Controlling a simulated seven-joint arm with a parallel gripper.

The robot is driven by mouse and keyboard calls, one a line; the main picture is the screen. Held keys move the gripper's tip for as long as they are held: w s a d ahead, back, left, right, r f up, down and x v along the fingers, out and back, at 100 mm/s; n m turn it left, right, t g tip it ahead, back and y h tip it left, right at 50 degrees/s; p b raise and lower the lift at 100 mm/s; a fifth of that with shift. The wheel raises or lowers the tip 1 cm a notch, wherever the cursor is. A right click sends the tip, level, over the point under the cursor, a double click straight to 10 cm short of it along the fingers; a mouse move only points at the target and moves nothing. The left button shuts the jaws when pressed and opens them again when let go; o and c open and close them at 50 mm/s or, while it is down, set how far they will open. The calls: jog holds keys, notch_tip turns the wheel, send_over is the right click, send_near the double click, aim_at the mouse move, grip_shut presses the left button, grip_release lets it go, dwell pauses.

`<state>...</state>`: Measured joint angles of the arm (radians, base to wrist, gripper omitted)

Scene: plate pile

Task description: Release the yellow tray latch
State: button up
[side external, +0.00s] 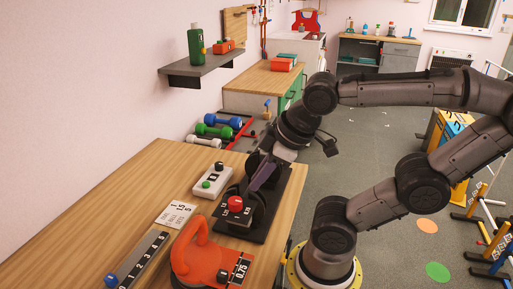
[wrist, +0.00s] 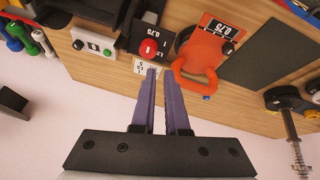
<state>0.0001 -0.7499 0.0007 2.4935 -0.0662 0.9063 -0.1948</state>
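I cannot make out a yellow tray latch in either view. My gripper (side external: 262,176) is over the black base (side external: 263,228) on the wooden bench, its purple fingers partly overlapping the black device there in the side view. In the wrist view my gripper (wrist: 164,73) shows two purple fingers with a narrow gap between them and nothing held. A red knob (side external: 235,204) stands on the black device; it also shows in the wrist view (wrist: 148,48), beyond the fingertips. I cannot tell whether the fingers touch the device.
An orange handled piece (side external: 197,262) marked 0.75 stands at the bench front. A white button box (side external: 212,181), a white number card (side external: 176,214) and a dark numbered strip (side external: 142,262) lie nearby. A weight bar (wrist: 295,145) shows at right in the wrist view.

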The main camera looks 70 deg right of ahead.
jog(key=d+n+h, duration=0.1)
jog(key=d+n, duration=0.1)
jog(key=w+d+n+h, duration=0.1)
jog(key=d+n, duration=0.1)
jog(key=w+d+n+g+h, duration=0.1)
jog(key=d+n, duration=0.1)
jog(key=shift+d+r+n, duration=0.3)
jog(key=shift+d+n, duration=0.1)
grip_shut()
jog(key=w+d+f+n+g+h, duration=0.1)
jog(key=w+d+n+g+h, duration=0.1)
jog(key=d+n, duration=0.2)
jog(key=w+d+f+n+g+h, duration=0.1)
jog(key=w+d+n+g+h, duration=0.1)
jog(key=d, duration=0.7)
jog(key=shift+w+f+n+g+h, duration=0.35)
jog(key=shift+w+n+h, duration=0.3)
jog(key=shift+n, duration=0.65)
jog(key=shift+s+d+f, duration=0.1)
jog(key=shift+d, duration=0.05)
jog(key=x, duration=0.9)
jog(key=d, duration=0.3)
jog(key=shift+d+f, duration=0.25)
jog(key=shift+f, duration=0.05)
jog(key=shift+d, duration=0.6)
